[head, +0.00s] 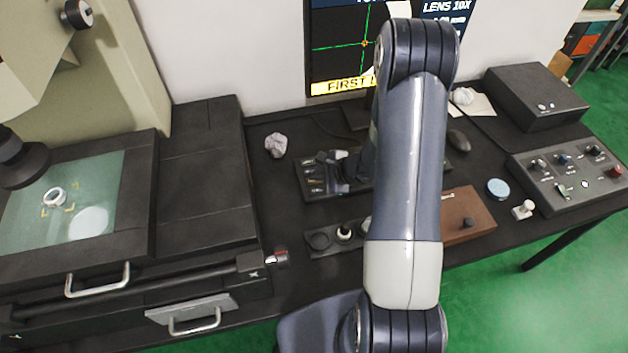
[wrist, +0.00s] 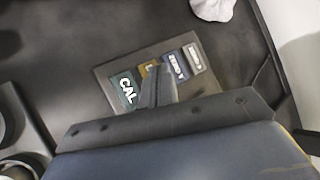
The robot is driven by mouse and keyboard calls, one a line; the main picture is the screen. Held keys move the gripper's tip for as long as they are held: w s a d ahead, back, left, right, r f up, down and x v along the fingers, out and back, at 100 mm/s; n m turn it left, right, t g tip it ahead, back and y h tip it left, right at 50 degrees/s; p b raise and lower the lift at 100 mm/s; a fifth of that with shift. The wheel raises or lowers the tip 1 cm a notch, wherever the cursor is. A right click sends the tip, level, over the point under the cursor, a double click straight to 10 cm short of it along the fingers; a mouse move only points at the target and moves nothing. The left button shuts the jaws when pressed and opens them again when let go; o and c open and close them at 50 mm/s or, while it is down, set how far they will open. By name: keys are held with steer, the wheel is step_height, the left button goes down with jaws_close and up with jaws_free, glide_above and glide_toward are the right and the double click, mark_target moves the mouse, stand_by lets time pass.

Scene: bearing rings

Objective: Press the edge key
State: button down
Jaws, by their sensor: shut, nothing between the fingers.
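A dark key panel (head: 303,188) lies on the bench in the head view, partly behind my arm. In the wrist view the panel (wrist: 104,72) carries a row of labelled keys. A dark teal key (wrist: 125,90) reads CAL. Beside it are a yellow key (wrist: 147,70) mostly hidden by my fingers, a blue key (wrist: 175,67) and a grey key (wrist: 194,57). I cannot read which one is the edge key. My gripper (wrist: 159,74) is shut and empty over the keys, closest to the yellow and blue ones. It also shows in the head view (head: 337,186). Contact cannot be told.
A crumpled grey lump (head: 276,145) lies left of the panel. A dark holder (head: 320,240) with round pieces sits in front. A monitor (head: 340,45) stands behind. A brown box (head: 470,215) and a control box (head: 570,175) are to the right, a stage with a ring (head: 54,196) to the left.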

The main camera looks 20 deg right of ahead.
mark_target(318, 182)
steer(key=shift+f, duration=0.2)
steer(key=shift+r, duration=0.1)
stand_by(0.4)
steer(key=shift+r, duration=0.7)
steer(key=shift+r+p, duration=1.5)
steer(key=shift+r, duration=1)
